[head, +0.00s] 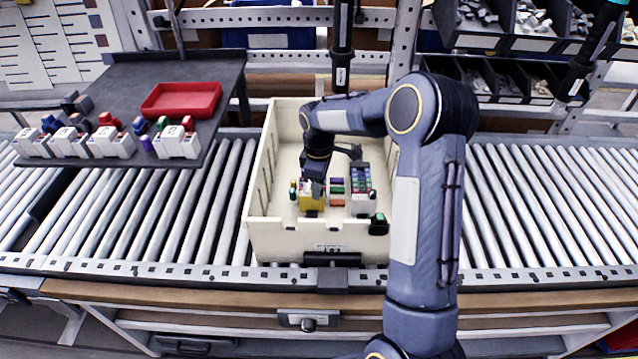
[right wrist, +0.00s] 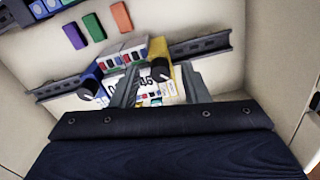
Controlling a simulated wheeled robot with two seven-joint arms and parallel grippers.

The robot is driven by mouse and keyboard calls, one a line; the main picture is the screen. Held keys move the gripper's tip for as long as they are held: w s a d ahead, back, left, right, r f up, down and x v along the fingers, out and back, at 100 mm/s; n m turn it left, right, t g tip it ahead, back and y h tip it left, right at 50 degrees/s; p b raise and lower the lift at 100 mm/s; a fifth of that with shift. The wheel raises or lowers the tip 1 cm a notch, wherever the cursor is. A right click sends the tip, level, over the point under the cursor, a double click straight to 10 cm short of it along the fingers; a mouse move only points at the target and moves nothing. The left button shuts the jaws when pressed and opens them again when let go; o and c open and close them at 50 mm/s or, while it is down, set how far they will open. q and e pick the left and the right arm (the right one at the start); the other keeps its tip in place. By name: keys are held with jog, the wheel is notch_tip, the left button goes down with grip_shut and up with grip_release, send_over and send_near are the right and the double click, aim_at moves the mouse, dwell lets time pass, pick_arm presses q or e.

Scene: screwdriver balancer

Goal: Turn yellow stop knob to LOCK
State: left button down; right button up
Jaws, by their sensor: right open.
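A yellow block (head: 313,203) sits inside the cream crate at the left of a group of small modules. In the right wrist view its yellow body (right wrist: 158,48) shows behind a black round knob (right wrist: 160,70); I cannot read the knob's setting. My right gripper (head: 315,186) reaches down into the crate at the yellow block. In the right wrist view its two grey fingers are open, one on each side of the knob and the white labelled faces; I cannot tell whether they touch anything. My left gripper is not in view.
The cream crate (head: 290,238) stands on a roller conveyor (head: 560,200). Inside are coloured blocks (head: 337,190) and a white module (head: 361,203). A dark shelf (head: 120,90) at left holds a red tray (head: 181,99) and several white modules. A black tool (head: 342,50) hangs above.

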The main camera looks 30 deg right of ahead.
notch_tip(320, 180, up, 7)
jog(key=shift+r, duration=0.4)
dwell(0.4)
jog(key=shift+s+r, duration=0.2)
jog(key=s+a+r+m+t+y, duration=0.1)
jog(key=s+a+r+m+t, duration=0.2)
jog(key=s, duration=0.5)
jog(key=s+a+r+m+y, duration=0.1)
jog(key=s+a+r+m, duration=0.1)
jog(key=s+r, duration=0.4)
jog(key=s+a+f+m+t+y, duration=0.1)
jog(key=s+a+f+m, duration=0.1)
jog(key=s, duration=0.5)
jog(key=s+a+f+m+t, duration=0.1)
jog(key=s+a+f+m, duration=0.1)
jog(key=s, duration=0.5)
jog(key=a+m, duration=0.1)
jog(key=a, duration=0.1)
jog(key=shift+s+a+f+m+t+y, duration=0.2)
jog(key=shift+a+m+t+y, duration=0.15)
jog(key=shift+m+t+y, duration=0.05)
